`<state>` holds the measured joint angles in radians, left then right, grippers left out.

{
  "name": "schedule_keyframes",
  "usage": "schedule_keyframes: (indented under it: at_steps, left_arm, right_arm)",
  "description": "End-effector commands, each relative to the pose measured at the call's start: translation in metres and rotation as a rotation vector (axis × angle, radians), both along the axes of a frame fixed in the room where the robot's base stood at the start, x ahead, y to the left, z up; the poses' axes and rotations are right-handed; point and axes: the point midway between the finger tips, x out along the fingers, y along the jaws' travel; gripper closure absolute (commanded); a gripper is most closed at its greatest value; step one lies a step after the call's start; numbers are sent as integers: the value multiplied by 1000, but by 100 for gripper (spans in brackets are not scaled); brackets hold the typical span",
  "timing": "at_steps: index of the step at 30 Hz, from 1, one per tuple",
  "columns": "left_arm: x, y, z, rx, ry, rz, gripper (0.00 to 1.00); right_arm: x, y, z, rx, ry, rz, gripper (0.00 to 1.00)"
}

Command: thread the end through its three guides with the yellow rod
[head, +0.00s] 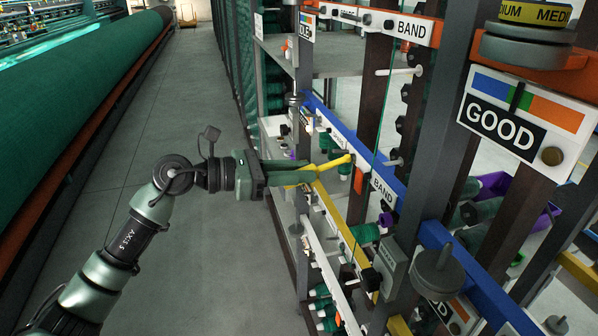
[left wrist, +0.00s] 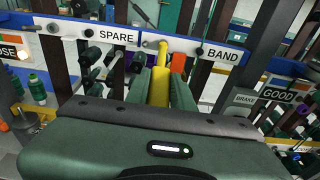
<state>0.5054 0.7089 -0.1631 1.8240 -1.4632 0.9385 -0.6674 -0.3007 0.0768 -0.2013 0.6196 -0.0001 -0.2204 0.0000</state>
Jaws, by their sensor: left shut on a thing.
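The yellow rod (head: 336,163) is held by my left gripper (head: 316,170), which is shut on it at the rack's near side. Its hooked tip points right into the rack. In the left wrist view the rod (left wrist: 161,88) lies between the fingers, tip at the blue rail beside the SPARE and BAND labels. A thin green thread (head: 376,95) hangs down the rack, right of the rod tip. An orange piece (head: 358,180) sits just beyond the tip; I cannot tell whether it is a guide. I cannot make out the thread's end. My right gripper is out of view.
A lower BAND label (head: 383,192) is near the tip, and a GOOD sign (head: 500,130) hangs at right. Dark posts and green spools (head: 365,233) crowd the rack. A long green roll (head: 75,75) lies left; the grey floor (head: 185,110) between is clear.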

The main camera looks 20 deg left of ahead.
Motion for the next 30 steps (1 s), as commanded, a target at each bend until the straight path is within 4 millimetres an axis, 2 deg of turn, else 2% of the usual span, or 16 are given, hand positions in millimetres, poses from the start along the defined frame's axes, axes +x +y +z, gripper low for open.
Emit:
schedule_keyframes:
  at_steps: [12, 25, 28, 30]
  left_arm:
    - [-18, 27, -3, 2, 0, 2, 100]
    - [-22, 32, 0, 0, 0, 0, 100]
    - [-26, 29, -10, -3, 4, -6, 100]
    - [-34, 25, -25, -7, 6, -14, 100]
  right_arm:
    - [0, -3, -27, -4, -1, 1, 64]
    - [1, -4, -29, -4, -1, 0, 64]
    - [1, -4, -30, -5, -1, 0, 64]
    - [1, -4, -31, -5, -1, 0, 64]
